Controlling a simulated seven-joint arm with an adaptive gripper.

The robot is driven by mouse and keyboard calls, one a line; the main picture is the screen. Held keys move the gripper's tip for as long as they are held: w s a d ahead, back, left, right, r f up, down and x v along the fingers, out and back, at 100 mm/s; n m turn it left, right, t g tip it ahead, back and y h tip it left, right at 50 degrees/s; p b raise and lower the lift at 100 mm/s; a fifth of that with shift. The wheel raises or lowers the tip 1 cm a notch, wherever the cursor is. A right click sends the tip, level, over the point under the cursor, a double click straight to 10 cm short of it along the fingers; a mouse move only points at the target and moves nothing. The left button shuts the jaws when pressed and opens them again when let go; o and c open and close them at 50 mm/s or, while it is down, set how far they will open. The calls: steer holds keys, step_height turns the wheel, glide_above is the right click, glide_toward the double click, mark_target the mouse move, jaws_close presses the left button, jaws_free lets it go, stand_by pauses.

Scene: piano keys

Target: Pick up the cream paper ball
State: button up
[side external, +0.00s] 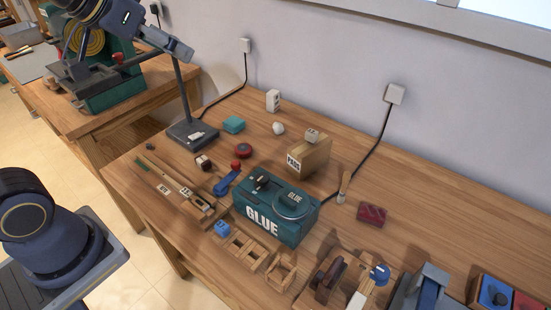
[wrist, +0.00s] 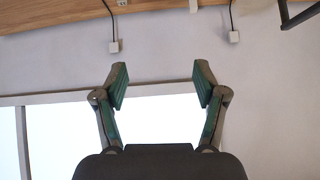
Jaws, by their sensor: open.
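A small round cream-white ball (side external: 278,128) lies on the wooden workbench in the side external view, between a teal block and a tan box. It is not in the wrist view. My gripper (wrist: 160,85) shows in the wrist view with its two green-padded fingers wide apart and nothing between them. The wrist camera faces the wall and window, with a strip of bench wood at the top. The gripper's fingers do not show in the side external view, so I cannot tell their exact distance from the ball.
A teal block (side external: 233,124), a white block (side external: 273,100) and a tan box (side external: 309,158) stand around the ball. A green glue box (side external: 272,212) sits nearer the front. A lamp stand (side external: 193,134) is at the back left. The back right bench is mostly clear.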

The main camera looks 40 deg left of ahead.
steer(key=w+r, duration=0.1)
steer(key=w, duration=0.9)
steer(key=g, duration=0.2)
glide_above(277, 123)
steer(key=s+d, duration=0.1)
steer(key=s, duration=0.8)
step_height(277, 123, down, 29)
steer(key=shift+n, duration=0.3)
steer(key=x, duration=1)
steer(key=shift+w+f, duration=0.15)
steer(key=shift+f, duration=0.25)
steer(key=shift+a+x, duration=0.15)
steer(key=shift+x, duration=1.2)
steer(key=shift+a+x, duration=0.15)
steer(key=shift+x, duration=1.25)
steer(key=shift+w+r, duration=0.1)
steer(key=shift+c, duration=0.3)
steer(key=c, duration=0.7)
